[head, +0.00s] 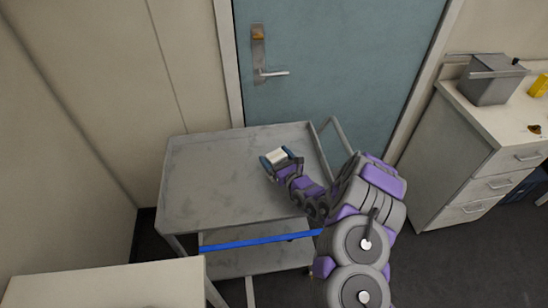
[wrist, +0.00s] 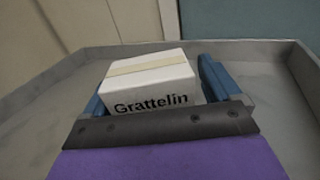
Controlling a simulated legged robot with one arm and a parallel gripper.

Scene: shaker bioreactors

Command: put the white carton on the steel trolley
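The white carton (wrist: 150,84) has a beige strip along its top and the word "Grattelin" on its near face in the wrist view. It sits between the blue fingers of my gripper (wrist: 158,85), and a small gap seems to show beside the right finger. In the head view the carton (head: 278,157) and my gripper (head: 275,158) are over the right part of the top shelf of the steel trolley (head: 210,185). Whether the carton touches the shelf is hidden by the gripper.
The trolley's top is otherwise bare, with raised rims and a handle (head: 345,138) on the right. A teal door (head: 330,60) stands behind it. A drawer cabinet (head: 475,165) with a grey box (head: 490,85) is at right. A pale surface (head: 110,285) is at front left.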

